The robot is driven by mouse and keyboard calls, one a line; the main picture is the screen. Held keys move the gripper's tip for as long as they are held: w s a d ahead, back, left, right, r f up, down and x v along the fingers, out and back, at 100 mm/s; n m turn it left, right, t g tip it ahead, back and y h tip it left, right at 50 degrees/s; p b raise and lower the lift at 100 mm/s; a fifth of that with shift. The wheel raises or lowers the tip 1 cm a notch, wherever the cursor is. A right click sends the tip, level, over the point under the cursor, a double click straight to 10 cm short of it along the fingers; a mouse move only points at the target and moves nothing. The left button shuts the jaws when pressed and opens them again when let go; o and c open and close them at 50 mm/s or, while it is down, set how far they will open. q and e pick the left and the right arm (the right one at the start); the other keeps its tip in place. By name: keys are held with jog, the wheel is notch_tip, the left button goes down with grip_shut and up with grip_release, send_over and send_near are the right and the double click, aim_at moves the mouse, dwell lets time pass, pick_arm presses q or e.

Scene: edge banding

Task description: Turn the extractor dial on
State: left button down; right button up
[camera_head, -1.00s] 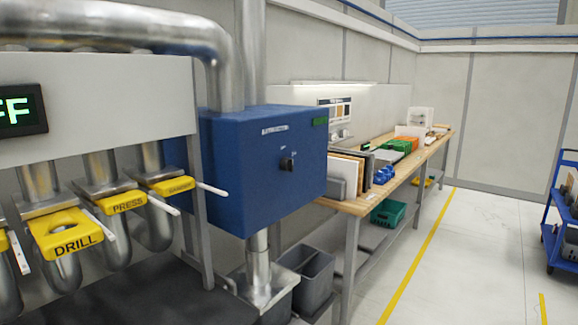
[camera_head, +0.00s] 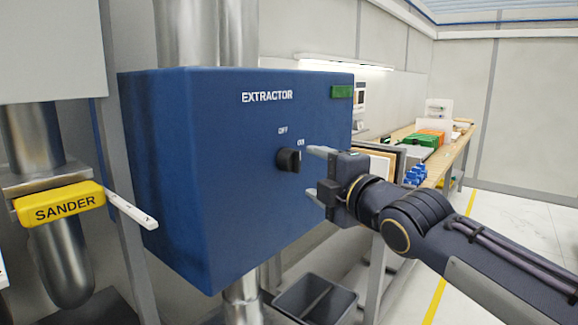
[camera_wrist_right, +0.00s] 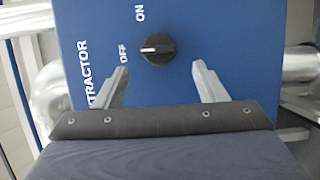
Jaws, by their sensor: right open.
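The extractor dial (camera_head: 288,160) is a black knob on the front of the blue EXTRACTOR box (camera_head: 220,190). OFF is printed above it and ON to its upper right. In the right wrist view the dial (camera_wrist_right: 157,49) shows a white mark pointing toward the OFF label. My right gripper (camera_head: 314,172) is open and empty, in front of the box just right of the dial, fingers pointing toward it. In the wrist view the dial lies between and beyond the fingertips, apart from them. My left gripper is not in view.
A yellow SANDER gate (camera_head: 58,203) with a white handle is at the left. Metal ducts run above and below the box. A grey bin (camera_head: 315,300) stands below it. A wooden workbench (camera_head: 455,150) with boards and blue and green items extends behind my right arm.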

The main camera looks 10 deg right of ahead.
aim_at(294, 162)
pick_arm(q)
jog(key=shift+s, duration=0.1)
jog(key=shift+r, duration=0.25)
pick_arm(e)
jog(key=shift+x, duration=3.6)
jog(key=shift+a+r, duration=0.1)
jog(key=shift+a, duration=0.05)
